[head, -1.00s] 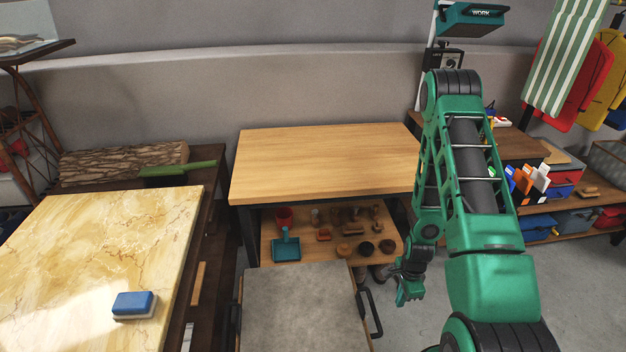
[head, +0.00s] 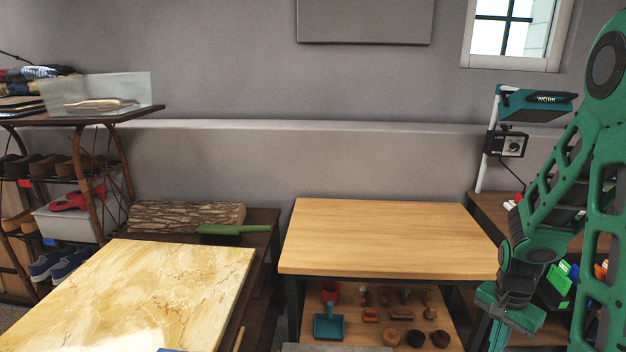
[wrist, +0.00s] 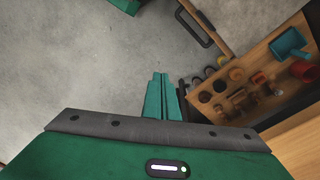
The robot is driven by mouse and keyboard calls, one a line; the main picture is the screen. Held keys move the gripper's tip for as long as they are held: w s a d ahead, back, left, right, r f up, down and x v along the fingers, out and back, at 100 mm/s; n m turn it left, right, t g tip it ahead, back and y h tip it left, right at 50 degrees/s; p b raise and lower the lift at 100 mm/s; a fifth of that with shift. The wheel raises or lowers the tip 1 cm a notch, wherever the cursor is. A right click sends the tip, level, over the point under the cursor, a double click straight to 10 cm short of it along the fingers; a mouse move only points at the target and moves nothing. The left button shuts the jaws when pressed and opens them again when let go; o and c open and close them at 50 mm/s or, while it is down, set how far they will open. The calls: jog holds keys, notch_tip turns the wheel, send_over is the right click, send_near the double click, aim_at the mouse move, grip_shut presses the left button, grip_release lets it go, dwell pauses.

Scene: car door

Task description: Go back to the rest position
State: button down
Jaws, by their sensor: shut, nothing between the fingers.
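My green arm reaches down along the right side of the head view. My gripper (head: 497,338) hangs at its lower end, in front of the right end of the wooden table (head: 385,230). In the wrist view its two green fingers (wrist: 160,78) lie together with nothing between them. They are over the grey concrete floor (wrist: 110,50) and touch nothing that I can see.
A shelf (wrist: 250,85) under the wooden table holds small tools, a teal dustpan (head: 329,322) and a red cup. A marble-topped table (head: 150,290) stands at left. A work lamp (head: 535,104) stands at right. The floor below the gripper is clear.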

jog(key=s+a+r+n, duration=0.3)
jog(key=s+r, duration=0.5)
jog(key=r, duration=0.1)
jog(key=s+a+r+n+y, duration=0.1)
jog(key=s+a+r+n, duration=0.1)
jog(key=s+r, duration=0.6)
jog(key=shift+a+r+n, duration=0.4)
jog(key=shift+r+n, duration=0.25)
jog(key=shift+n, duration=0.05)
jog(key=shift+s, duration=0.2)
